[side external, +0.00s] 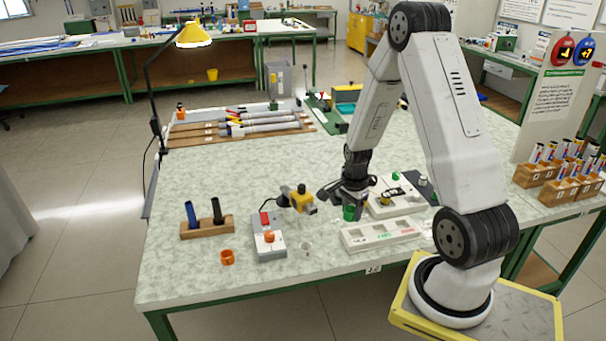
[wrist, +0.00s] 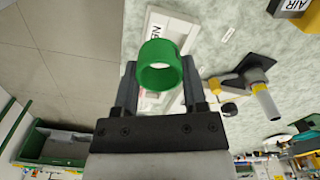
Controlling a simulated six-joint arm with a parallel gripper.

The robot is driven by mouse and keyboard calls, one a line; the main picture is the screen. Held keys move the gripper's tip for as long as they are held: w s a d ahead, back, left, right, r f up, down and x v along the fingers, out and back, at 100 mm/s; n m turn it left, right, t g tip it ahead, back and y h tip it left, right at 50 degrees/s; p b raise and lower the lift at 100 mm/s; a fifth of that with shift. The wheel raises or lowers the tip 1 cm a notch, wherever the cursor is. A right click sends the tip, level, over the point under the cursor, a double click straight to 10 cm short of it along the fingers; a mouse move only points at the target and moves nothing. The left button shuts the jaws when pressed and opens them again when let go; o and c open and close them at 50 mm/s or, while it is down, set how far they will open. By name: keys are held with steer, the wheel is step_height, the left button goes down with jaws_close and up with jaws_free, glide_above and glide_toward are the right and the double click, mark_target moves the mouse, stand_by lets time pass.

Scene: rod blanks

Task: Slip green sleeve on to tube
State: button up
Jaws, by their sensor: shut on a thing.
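My gripper (side external: 349,204) is shut on the green sleeve (side external: 349,212), which hangs below the fingers above the table. In the wrist view the green sleeve (wrist: 162,66) is a short, hollow ring between the two fingertips, its open end in sight. A grey tube with a yellow collar (wrist: 265,100) projects beside a black plate in the wrist view, apart from the sleeve. I cannot tell whether this is the task's tube. A blue rod (side external: 191,213) and a black rod (side external: 217,210) stand tilted in a wooden block at the left. The sleeve is around neither.
A yellow clamp (side external: 297,197) stands left of my gripper. A grey box with an orange button (side external: 268,242), an orange ring (side external: 227,257) and a white ring (side external: 306,248) are near the front. A white labelled tray (side external: 365,238) lies below right. The table's left middle is clear.

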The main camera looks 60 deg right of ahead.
steer(key=w+d+r, duration=0.1)
steer(key=w+d, duration=0.3)
steer(key=d, duration=0.3)
steer(key=w+d+r, duration=0.2)
steer(key=w+d, duration=0.1)
steer(key=d, duration=0.4)
steer(key=w+d+r, duration=0.1)
steer(key=w+d, duration=0.3)
steer(key=d, duration=0.3)
steer(key=shift+w+d+r, duration=0.3)
steer(key=shift+w+r, duration=0.05)
steer(key=shift+w+d+r, duration=0.1)
steer(key=shift+d+r, duration=0.25)
steer(key=shift+d, duration=0.3)
steer(key=shift+f, duration=0.15)
steer(key=shift+f, duration=2.1)
steer(key=shift+f, duration=1.35)
stand_by(1.3)
